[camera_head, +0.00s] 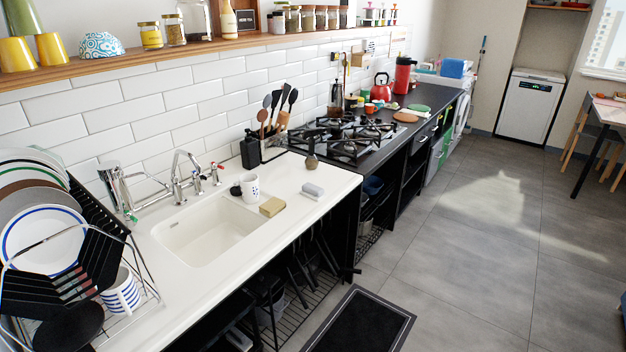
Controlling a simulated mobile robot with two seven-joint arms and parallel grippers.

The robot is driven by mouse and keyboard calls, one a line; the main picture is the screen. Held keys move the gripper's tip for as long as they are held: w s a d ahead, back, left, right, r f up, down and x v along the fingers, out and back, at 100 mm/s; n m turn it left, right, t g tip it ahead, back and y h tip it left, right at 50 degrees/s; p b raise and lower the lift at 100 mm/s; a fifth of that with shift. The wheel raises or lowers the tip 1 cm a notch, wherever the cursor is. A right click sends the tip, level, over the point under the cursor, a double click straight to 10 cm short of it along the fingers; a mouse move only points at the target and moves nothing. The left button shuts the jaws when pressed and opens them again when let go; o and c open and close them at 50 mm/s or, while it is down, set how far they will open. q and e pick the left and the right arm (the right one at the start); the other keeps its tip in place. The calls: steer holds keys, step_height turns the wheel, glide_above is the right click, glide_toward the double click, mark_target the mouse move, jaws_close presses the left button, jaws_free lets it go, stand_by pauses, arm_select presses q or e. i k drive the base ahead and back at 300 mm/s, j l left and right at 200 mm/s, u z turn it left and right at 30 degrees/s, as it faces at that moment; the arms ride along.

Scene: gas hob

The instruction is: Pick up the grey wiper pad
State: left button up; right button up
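A small grey pad (312,190), which looks like the wiper pad, lies on the white counter (325,178) to the right of the sink, near the front edge. Nothing covers it. A tan sponge-like block (272,207) lies to its left at the sink's right rim. Neither of my grippers shows in the head view.
A white patterned mug (250,187) stands behind the sink's right end (205,229). A round dark item (311,161) stands near the gas hob (350,137). A full dish rack (140,272) is at the left. The floor (450,250) at the right is mostly clear.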

mark_target(310, 190)
steer(key=i+l+u, duration=0.15)
steer(key=i+l, duration=0.35)
steer(key=i+l+u, duration=0.15)
steer(key=i+l, duration=0.35)
steer(key=l, duration=0.15)
